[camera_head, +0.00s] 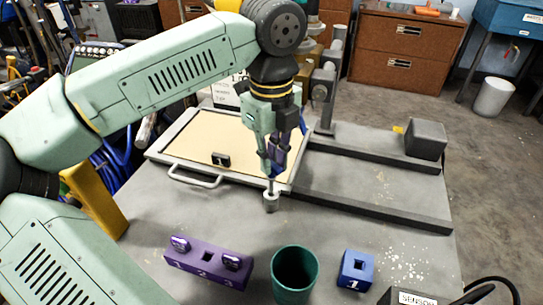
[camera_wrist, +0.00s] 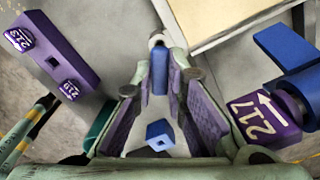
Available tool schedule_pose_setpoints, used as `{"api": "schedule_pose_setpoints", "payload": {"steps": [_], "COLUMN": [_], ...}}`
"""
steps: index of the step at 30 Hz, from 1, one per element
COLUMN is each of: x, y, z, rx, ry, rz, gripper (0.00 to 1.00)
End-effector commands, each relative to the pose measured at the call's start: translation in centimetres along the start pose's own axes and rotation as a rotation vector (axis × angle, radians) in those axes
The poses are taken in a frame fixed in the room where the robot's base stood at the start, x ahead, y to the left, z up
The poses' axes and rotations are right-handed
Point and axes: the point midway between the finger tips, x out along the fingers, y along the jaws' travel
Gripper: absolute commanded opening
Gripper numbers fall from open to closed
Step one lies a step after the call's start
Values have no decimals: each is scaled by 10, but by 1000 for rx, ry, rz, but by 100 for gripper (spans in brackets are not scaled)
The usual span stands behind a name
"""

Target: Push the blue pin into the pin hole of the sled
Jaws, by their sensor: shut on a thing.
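My gripper (camera_head: 272,172) points down over the front corner of the sled (camera_head: 167,144), a light frame around a cream plate. In the wrist view my gripper (camera_wrist: 156,88) is shut on the blue pin (camera_wrist: 158,72), held between the purple-lined fingers. A small grey round post (camera_head: 271,203) stands right under the fingertips, by the sled's corner. It also shows beyond the pin in the wrist view (camera_wrist: 156,41). I cannot tell whether the pin's tip is in a hole there; the tip is hidden. A blue block (camera_head: 356,270) with an empty square hole stands at the front right.
A purple rack (camera_head: 207,264) with cartridges and a green cup (camera_head: 294,272) stand at the front. A purple cartridge (camera_wrist: 265,117) on a blue part is close beside my gripper. Dark rails (camera_head: 375,200) run to the right.

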Motion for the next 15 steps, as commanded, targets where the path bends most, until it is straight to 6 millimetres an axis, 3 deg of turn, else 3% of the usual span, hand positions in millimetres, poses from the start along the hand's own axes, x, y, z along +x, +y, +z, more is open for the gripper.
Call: {"api": "schedule_pose_setpoints", "payload": {"steps": [15], "x": [8], "y": [0], "z": [0], "rx": [0], "ry": [0], "rz": [0], "gripper": [0]}}
